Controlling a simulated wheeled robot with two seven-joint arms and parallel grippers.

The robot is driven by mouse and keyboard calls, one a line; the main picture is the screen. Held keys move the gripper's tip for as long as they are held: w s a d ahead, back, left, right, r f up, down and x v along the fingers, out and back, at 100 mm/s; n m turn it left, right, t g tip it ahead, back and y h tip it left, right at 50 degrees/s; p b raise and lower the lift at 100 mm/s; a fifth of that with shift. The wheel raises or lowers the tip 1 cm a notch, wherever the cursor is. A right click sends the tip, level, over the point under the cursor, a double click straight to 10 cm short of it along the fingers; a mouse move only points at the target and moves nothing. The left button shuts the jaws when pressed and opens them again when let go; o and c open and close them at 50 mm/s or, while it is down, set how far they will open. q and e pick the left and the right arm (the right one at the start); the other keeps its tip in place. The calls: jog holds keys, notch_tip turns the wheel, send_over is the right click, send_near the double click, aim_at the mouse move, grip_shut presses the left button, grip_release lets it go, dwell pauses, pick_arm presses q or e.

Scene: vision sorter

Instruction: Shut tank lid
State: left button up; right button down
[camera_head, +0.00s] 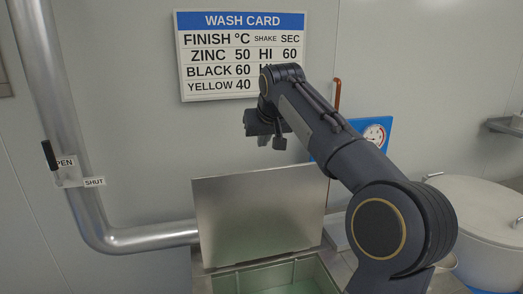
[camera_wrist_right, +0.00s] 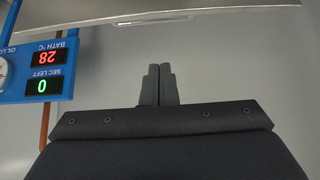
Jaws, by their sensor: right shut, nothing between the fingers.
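The tank lid (camera_head: 262,218) is a flat metal plate standing raised at the back of the open wash tank (camera_head: 306,278). Pale greenish liquid shows inside the tank. My right gripper (camera_head: 266,137) is above the lid's top edge, in front of the wall and apart from the lid in the head view. In the right wrist view, my right gripper's fingers (camera_wrist_right: 158,84) are together with nothing between them. A pale metal edge along the top of that view looks like the lid (camera_wrist_right: 210,14). My left gripper is out of view.
A wash card (camera_head: 242,20) hangs on the wall behind my right arm. A blue panel (camera_wrist_right: 66,85) reads bath 28 and seconds left 0. A pipe (camera_head: 62,110) with a black lever (camera_head: 49,155) and OPEN and SHUT labels runs at left. A round lidded pot (camera_head: 480,215) stands at right.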

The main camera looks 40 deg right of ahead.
jog(key=p+x, duration=0.1)
jog(key=x, duration=0.8)
jog(key=shift+w+d+f, duration=0.1)
jog(key=shift+w+f, duration=0.1)
jog(key=shift+f, duration=0.1)
jog(key=s, duration=0.1)
jog(key=s+a, duration=0.1)
jog(key=s+a+p, duration=0.1)
jog(key=shift+s+r, duration=0.2)
jog(key=shift+s, duration=0.1)
jog(key=shift+f, duration=0.15)
